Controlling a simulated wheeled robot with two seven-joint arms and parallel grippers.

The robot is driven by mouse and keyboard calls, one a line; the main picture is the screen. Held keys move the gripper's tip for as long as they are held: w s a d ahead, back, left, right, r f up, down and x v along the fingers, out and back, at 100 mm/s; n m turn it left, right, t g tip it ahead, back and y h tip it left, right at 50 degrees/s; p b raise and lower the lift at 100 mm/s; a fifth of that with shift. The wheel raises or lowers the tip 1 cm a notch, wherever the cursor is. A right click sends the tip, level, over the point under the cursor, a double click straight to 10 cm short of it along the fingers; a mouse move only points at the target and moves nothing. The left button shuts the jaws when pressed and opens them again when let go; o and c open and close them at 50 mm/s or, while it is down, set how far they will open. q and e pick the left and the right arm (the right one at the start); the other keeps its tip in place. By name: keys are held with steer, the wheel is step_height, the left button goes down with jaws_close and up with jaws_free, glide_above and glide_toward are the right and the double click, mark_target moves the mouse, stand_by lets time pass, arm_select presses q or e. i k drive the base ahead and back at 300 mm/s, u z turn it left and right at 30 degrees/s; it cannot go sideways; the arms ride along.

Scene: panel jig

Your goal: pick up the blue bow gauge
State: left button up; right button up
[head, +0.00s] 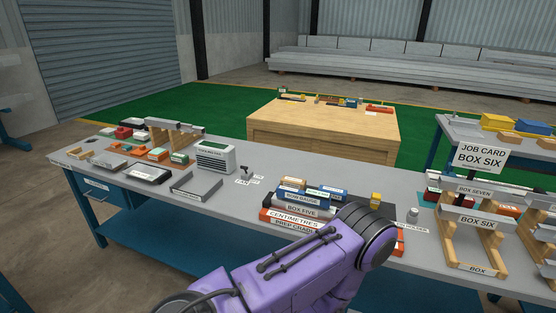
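A blue block with a white label that seems to read "bow gauge" (301,197) lies in a stack of labelled blocks near the middle of the long grey bench. Small blocks lie on top of it. A "box five" block (301,209) and a "centimetres" block (294,218) are beneath it. One of my purple arms crosses the front of the bench, with its dark-banded joint just right of the stack. It hides the stack's lower right part. Neither gripper shows, and nothing is seen touching the blue block.
A ventilated grey-green box (214,157) and a flat grey tray (196,186) stand left of the stack. A yellow item (375,199) and a small grey cylinder (413,215) are to its right. Wooden "box six" stands (463,240) fill the right end. A wooden table (325,129) is behind.

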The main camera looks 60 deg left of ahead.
mark_target(312, 197)
steer(key=u, duration=1.35)
